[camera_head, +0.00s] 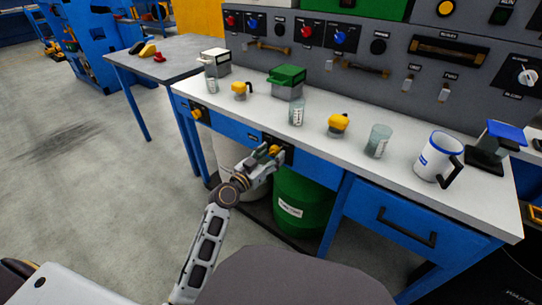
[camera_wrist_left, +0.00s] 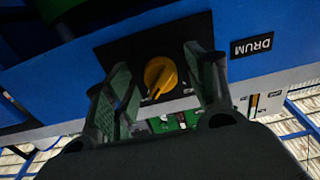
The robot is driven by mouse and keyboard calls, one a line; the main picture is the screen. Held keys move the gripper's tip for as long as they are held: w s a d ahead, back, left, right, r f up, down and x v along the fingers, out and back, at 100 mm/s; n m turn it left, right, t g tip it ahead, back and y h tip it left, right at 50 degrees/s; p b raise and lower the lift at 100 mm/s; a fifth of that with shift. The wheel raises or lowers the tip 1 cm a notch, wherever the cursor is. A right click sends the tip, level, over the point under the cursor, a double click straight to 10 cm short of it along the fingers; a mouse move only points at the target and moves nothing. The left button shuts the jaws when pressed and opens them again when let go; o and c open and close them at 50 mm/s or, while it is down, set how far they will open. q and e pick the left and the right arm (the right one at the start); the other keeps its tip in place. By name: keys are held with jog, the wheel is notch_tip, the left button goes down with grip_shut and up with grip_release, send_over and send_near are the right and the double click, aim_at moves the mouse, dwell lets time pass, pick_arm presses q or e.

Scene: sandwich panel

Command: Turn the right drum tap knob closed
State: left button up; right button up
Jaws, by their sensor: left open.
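The right drum tap knob is yellow (camera_head: 274,150) and sits on a dark plate on the blue front rail of the bench. In the left wrist view the knob (camera_wrist_left: 160,75) shows on its black plate (camera_wrist_left: 140,48), with a DRUM label (camera_wrist_left: 252,46) to the right. My left gripper (camera_head: 268,154) is at the knob, its two fingers apart. In the left wrist view the open fingers (camera_wrist_left: 161,68) stand on either side of the knob, with visible gaps. My right gripper is in neither view.
A second yellow knob (camera_head: 197,113) sits further left on the rail. A green drum (camera_head: 302,205) and a white drum (camera_head: 230,160) stand below the bench. The white benchtop (camera_head: 395,178) holds glass beakers, a mug (camera_head: 437,157) and boxes. A blue drawer (camera_head: 408,222) is to the right.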

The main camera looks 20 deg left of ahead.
pick_arm(q)
jog(key=shift+w, duration=0.1)
jog(key=c, duration=1)
jog(key=shift+c, duration=0.2)
